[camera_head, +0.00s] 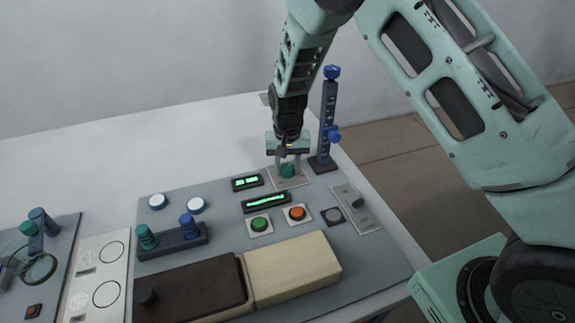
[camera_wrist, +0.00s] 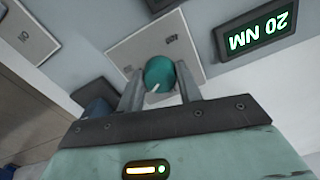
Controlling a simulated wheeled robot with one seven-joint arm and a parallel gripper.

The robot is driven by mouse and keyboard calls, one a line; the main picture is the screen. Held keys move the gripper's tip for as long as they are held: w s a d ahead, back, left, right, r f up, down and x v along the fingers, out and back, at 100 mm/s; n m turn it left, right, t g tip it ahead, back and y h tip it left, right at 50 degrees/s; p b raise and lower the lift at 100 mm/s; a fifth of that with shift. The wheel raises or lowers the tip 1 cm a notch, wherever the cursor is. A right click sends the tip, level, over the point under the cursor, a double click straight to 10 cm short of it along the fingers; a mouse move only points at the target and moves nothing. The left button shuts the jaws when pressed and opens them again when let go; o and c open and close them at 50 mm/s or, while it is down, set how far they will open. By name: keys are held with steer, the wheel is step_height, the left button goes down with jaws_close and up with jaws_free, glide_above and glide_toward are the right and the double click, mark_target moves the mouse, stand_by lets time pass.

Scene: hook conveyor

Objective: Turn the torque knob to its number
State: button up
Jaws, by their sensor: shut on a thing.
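The torque knob is a round teal knob (camera_wrist: 160,73) with a white pointer line, on a pale square plate (camera_wrist: 124,49). In the head view the knob (camera_head: 288,171) sits at the back right of the grey panel. My gripper (camera_wrist: 158,88) points down over it, one finger on each side, shut on the knob. A small display (camera_wrist: 260,33) beside it reads 20 NM in green, upside down in the wrist view. The same display (camera_head: 247,183) is left of the knob in the head view.
A blue post with knobs (camera_head: 329,120) stands close right of my gripper. A green button (camera_head: 260,224), an orange button (camera_head: 297,213) and a slide switch (camera_head: 357,204) lie in front. A brown and cream box (camera_head: 292,268) is at the panel's front.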

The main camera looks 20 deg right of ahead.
mark_target(287, 167)
steer(key=o, duration=1)
steer(key=shift+w, duration=0.1)
step_height(287, 167, up, 18)
steer(key=b, duration=0.1)
steer(key=shift+f+b, duration=0.25)
steer(key=shift+b, duration=0.05)
steer(key=s+a+r+n+y, duration=0.15)
steer(key=s+a, duration=0.25)
steer(key=s, duration=0.4)
steer(key=s+a+r+n, duration=0.1)
steer(key=s+a+n, duration=0.2)
steer(key=s, duration=0.5)
steer(key=s+f+n, duration=0.2)
steer(key=s+n, duration=0.4)
steer(key=s, duration=1.1)
steer(key=shift+s+d+h, duration=0.15)
steer(key=shift+d+h, duration=0.1)
steer(key=shift+h, duration=0.2)
